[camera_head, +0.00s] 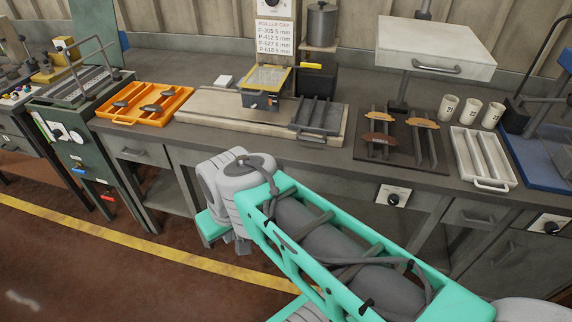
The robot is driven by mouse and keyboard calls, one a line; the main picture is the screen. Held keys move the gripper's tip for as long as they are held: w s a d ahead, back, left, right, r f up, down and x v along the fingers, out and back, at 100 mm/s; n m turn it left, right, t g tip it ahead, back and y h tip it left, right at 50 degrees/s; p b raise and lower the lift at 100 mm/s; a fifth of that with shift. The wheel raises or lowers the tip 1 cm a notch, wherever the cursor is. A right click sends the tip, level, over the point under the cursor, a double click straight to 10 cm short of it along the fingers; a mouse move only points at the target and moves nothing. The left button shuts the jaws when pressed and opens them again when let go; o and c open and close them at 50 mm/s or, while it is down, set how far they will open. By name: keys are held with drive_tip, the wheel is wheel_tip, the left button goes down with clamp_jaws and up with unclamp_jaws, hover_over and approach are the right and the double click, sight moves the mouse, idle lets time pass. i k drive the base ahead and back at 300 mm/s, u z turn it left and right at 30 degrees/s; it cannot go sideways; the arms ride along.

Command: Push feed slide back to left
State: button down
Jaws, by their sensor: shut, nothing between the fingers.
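The feed slide (318,115) appears to be the dark grey slotted tray with a front handle. It sits at the right end of a long pale base plate (205,113) on the bench. A small blue-grey roller unit (262,98) with a yellow-framed top stands left of it, near the plate's middle. Bare plate shows to the left of the unit. My teal and grey arm reaches in from the lower right and bends down in front of the bench. My gripper's fingers do not show. Nothing of my arm visibly touches the slide.
An orange tray (146,116) with dark brake shoes lies left of the plate. A dark rack (379,152) with brown-topped shoes, a white slotted tray (468,171) and several pale cups (469,110) stand to the right. A white drawer box (437,46) overhangs the back right.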

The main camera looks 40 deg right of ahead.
sight(313, 116)
drive_tip(key=z, duration=0.15)
drive_tip(key=k, duration=1.3)
drive_tip(key=z, duration=0.8)
drive_tip(key=i, duration=1.55)
drive_tip(key=u, duration=0.55)
drive_tip(key=i, duration=0.45)
drive_tip(key=u, duration=0.4)
